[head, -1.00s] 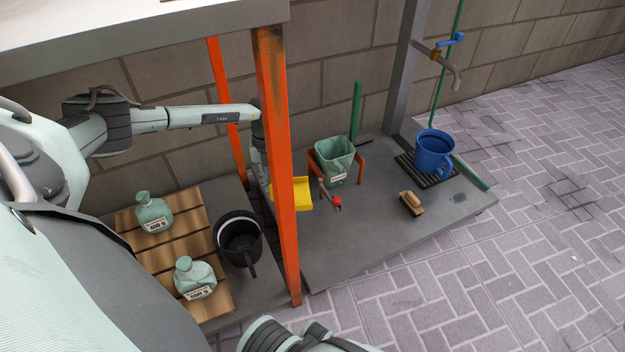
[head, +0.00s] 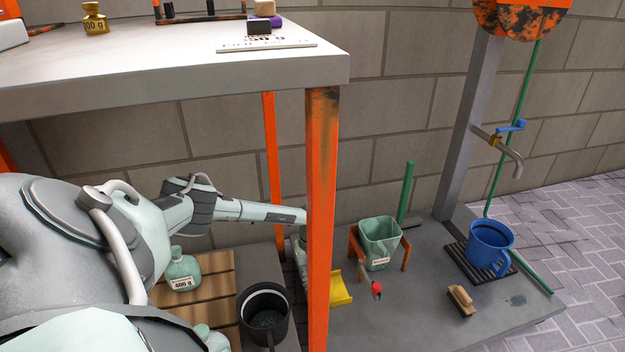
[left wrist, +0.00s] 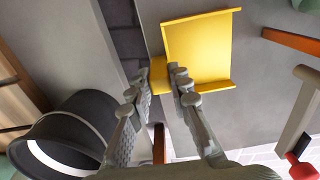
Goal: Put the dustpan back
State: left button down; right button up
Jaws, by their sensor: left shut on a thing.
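The yellow dustpan (head: 341,288) shows just right of the orange post in the head view, partly hidden by that post. In the left wrist view the dustpan (left wrist: 203,45) has its broad tray ahead of the fingers. My left gripper (left wrist: 160,88) is shut on the dustpan at its near edge, where a small yellow part shows between the fingers. In the head view my left gripper (head: 302,262) is mostly hidden behind the post. Whether the dustpan touches the floor slab is hard to tell. My right gripper is out of view.
The orange post (head: 321,220) stands in front of my left wrist. A black bucket (head: 264,314) is close on the left. The white tabletop (head: 180,62) is above.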

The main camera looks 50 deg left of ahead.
pick_arm(q)
jog(key=shift+f, duration=0.15)
jog(key=c, duration=1.4)
grip_release()
